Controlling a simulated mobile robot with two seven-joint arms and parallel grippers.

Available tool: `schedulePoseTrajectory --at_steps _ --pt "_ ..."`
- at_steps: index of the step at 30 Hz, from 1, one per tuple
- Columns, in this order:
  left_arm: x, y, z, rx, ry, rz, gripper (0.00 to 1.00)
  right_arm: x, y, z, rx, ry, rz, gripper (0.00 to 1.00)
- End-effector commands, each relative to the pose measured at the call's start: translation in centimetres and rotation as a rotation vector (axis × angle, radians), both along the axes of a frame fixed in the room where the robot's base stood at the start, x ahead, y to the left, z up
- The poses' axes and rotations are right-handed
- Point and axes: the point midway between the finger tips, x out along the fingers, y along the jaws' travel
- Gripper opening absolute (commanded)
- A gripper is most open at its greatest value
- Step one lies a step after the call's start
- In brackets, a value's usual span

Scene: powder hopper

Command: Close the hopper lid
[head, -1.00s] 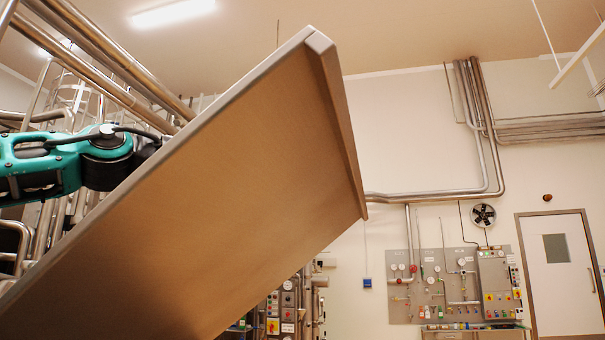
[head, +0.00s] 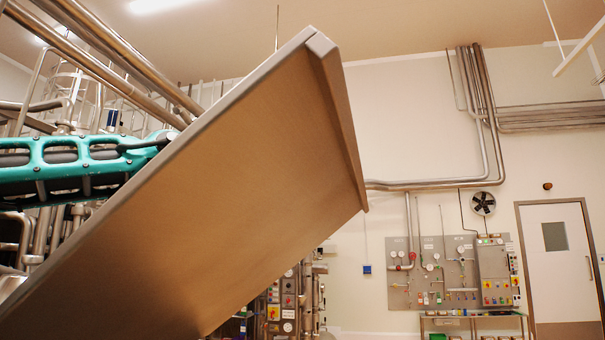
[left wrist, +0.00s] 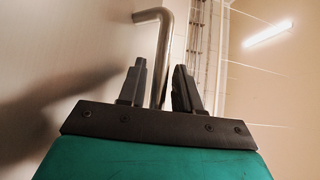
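The hopper lid (head: 235,190) is a large tan-grey metal panel with a raised rim, standing open at a steep tilt across the head view. My left arm comes in from the left and passes behind the lid, which hides the left gripper in the head view. In the left wrist view the left gripper (left wrist: 160,85) has its two dark fingers apart. A bent metal bar (left wrist: 165,45), probably the lid handle, shows between them; I cannot tell whether they touch it. A grey surface (left wrist: 60,50), likely the lid, lies left of the fingers. My right gripper is not in view.
Metal pipes and railings (head: 110,60) stand behind the arm at the left. A control panel (head: 450,270) and a white door (head: 560,265) are on the far wall at the right. The air right of the lid looks clear.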

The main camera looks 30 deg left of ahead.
Motion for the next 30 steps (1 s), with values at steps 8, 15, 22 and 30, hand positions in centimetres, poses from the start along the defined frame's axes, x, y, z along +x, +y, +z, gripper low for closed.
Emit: schedulePoseTrajectory --at_steps 8,15,22,30 --pt "-0.03 0.02 0.00 0.000 0.000 0.000 0.06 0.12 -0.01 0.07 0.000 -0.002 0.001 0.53" --pt "-0.03 0.02 0.01 0.000 0.000 0.000 0.00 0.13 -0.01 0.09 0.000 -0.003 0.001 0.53" --pt "-0.03 0.02 0.01 0.000 0.000 0.000 0.00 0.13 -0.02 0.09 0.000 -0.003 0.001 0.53" --pt "-0.04 0.29 -0.53 0.000 0.001 -0.001 0.00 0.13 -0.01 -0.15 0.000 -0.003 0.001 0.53"
